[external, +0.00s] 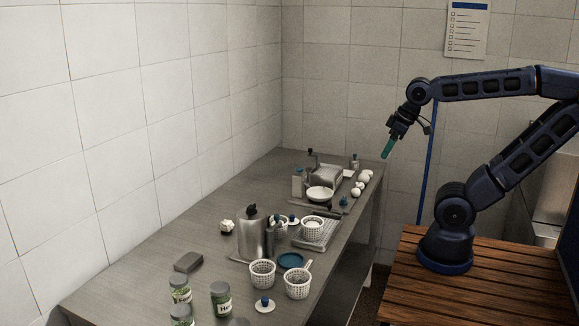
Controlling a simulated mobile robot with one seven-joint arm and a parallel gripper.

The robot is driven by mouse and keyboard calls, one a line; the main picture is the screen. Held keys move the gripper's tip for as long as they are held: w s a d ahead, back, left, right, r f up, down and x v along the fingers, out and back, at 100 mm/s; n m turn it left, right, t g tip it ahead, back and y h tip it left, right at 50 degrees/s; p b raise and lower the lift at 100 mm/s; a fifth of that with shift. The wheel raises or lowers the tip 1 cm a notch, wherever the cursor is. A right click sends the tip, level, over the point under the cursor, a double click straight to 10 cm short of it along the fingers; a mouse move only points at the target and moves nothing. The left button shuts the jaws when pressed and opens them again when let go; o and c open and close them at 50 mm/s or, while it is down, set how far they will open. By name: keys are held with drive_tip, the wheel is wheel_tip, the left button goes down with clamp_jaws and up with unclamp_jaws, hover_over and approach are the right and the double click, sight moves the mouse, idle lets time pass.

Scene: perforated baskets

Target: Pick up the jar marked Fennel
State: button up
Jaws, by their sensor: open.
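Three green-filled glass jars with pale labels stand at the near left end of the counter. One jar (180,291) is at the back left, another (221,300) is to its right, and a third (181,318) is partly cut off by the bottom edge. The labels are too small to read surely, so I cannot tell which jar is Fennel. My gripper (387,149), with teal fingers, hangs in the air beyond the counter's right edge, far from the jars. It is open, with nothing seen in it.
White perforated baskets (262,274) and a blue-knobbed lid (264,305) stand right of the jars. A tall metal canister (251,236) and a teal plate (290,260) are behind. A grey block (188,262) lies near the wall. The counter's left rear (190,232) is fairly clear.

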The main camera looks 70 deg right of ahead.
drive_tip(key=w+a+r+n+g, duration=0.1)
drive_tip(key=w+a+r+n, duration=0.1)
drive_tip(key=w+a, duration=0.35)
drive_tip(key=w+a+r+n, duration=0.2)
drive_tip(key=w+a+n, duration=0.1)
drive_tip(key=w, duration=0.6)
drive_tip(key=w+a+r+n+g, duration=0.15)
drive_tip(key=w+a, duration=0.25)
drive_tip(key=w, duration=0.4)
drive_tip(key=n+g, duration=0.2)
drive_tip(key=n, duration=1)
hover_over(182, 276)
wheel_tip(182, 276, down, 25)
drive_tip(key=shift+d+r, duration=0.1)
drive_tip(key=shift+f, duration=0.25)
wheel_tip(182, 276, down, 5)
drive_tip(key=shift+r, duration=0.1)
drive_tip(key=shift+w+a+f, duration=0.15)
drive_tip(key=shift+f, duration=1.35)
drive_tip(key=shift+w+a+f, duration=0.1)
drive_tip(key=shift+f, duration=1.35)
drive_tip(key=shift+r, duration=0.1)
drive_tip(key=c, duration=1.3)
